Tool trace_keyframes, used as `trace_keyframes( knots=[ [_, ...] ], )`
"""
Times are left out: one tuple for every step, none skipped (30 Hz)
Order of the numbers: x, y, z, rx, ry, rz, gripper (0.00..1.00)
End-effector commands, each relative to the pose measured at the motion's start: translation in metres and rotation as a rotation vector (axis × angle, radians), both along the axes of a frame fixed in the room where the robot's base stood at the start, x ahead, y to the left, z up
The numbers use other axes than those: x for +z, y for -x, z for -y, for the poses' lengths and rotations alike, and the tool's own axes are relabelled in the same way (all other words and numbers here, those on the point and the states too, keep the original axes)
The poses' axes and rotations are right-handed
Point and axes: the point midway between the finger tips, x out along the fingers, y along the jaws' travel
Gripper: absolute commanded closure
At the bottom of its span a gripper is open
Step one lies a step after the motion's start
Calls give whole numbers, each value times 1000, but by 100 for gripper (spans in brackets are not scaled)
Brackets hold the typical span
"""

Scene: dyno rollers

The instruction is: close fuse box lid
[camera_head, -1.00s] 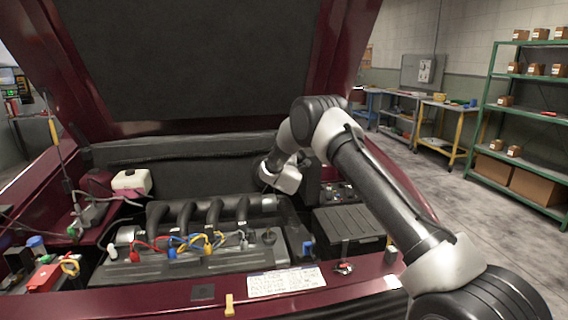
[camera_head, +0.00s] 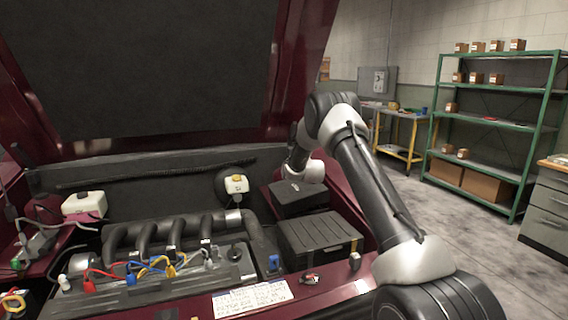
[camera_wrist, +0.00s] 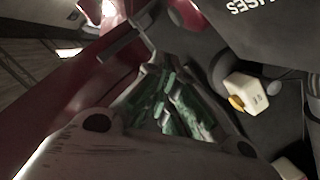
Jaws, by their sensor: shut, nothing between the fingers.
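The fuse box (camera_head: 302,209) is a black box at the back right of the engine bay in the head view. Its dark lid (camera_head: 308,192) lies down over it, and no fuses show. I cannot tell whether the lid is fully seated. In the wrist view the lid (camera_wrist: 270,30) shows at the upper right with white "FUSES" lettering. My gripper (camera_wrist: 165,105) reaches up from the bottom of the wrist view, shut and empty, left of the lid. In the head view my wrist is above the box's back right, and its fingers are hidden there.
A black battery-like box (camera_head: 322,238) stands in front of the fuse box. A white reservoir (camera_head: 237,186) with a yellow cap is to its left. The raised hood (camera_head: 150,70) is overhead. Open floor (camera_head: 460,220) and green shelving (camera_head: 490,120) lie to the right.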

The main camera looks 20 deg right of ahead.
Motion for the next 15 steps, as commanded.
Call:
trace_keyframes(
  knots=[
    [-6,1,12,-3,-40,-1,100],
    [-8,1,18,-3,-68,-2,100],
    [-13,1,25,-3,-106,-2,100],
    [-16,1,31,-3,-135,-1,100],
    [-20,1,36,-2,-163,-2,100],
    [-25,1,43,-3,-200,-2,100],
    [-29,1,48,-3,-227,-2,100],
    [-33,1,52,-3,-254,-3,100],
    [-38,1,59,-3,-289,-2,100],
    [-41,1,63,-3,-316,-2,100],
    [-45,1,67,-2,-340,-1,100],
    [-50,1,72,-2,-372,-2,100],
    [-53,0,76,-2,-396,0,100],
    [-57,0,79,-2,-418,-1,100],
    [-63,0,82,-2,-445,-2,100]
  ],
)
